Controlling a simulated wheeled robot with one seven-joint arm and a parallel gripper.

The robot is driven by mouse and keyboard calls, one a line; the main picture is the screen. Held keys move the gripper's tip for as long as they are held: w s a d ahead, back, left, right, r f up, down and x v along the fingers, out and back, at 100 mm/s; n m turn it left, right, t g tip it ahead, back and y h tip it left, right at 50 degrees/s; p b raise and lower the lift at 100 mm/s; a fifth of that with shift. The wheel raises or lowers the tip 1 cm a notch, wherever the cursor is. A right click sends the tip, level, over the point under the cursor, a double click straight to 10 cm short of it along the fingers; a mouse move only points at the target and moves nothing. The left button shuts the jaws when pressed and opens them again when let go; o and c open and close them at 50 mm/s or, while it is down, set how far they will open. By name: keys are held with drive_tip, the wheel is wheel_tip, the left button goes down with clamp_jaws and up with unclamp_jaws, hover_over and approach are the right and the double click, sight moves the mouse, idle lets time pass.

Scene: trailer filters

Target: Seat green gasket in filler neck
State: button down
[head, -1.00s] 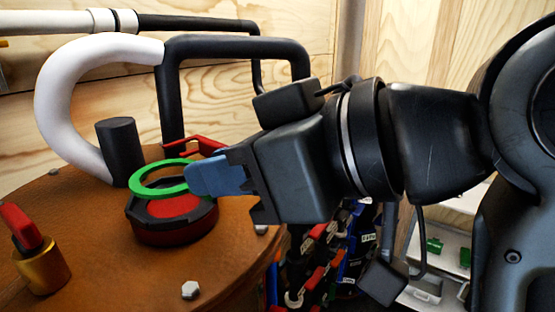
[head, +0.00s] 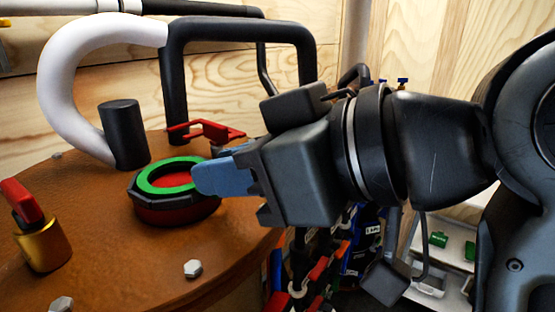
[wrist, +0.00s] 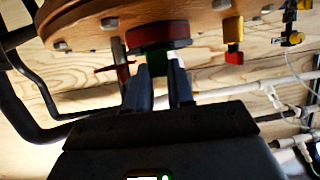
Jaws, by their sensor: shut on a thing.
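The green gasket (head: 147,182) is a flat ring. In the head view it lies level over the mouth of the filler neck (head: 180,213), a low round fitting with a black rim and red inside. The ring looks nearly concentric with the rim; I cannot tell whether it is fully down in it. My gripper (head: 205,177) comes from the right, its blue fingers shut on the gasket's right edge. In the wrist view a green piece of the gasket (wrist: 157,66) shows between the fingertips, close to the red side of the neck (wrist: 160,36).
The neck stands on a round brown lid (head: 110,235) with bolts. A black post (head: 123,135), a red lever (head: 207,131) and a black pipe (head: 240,28) rise behind it. A brass fitting with a red handle (head: 42,245) stands at the front left.

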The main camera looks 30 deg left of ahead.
drive_tip(key=shift+f, duration=0.25)
drive_tip(key=c, duration=0.9)
unclamp_jaws()
drive_tip(key=b+v, duration=0.1)
drive_tip(key=v, duration=0.7)
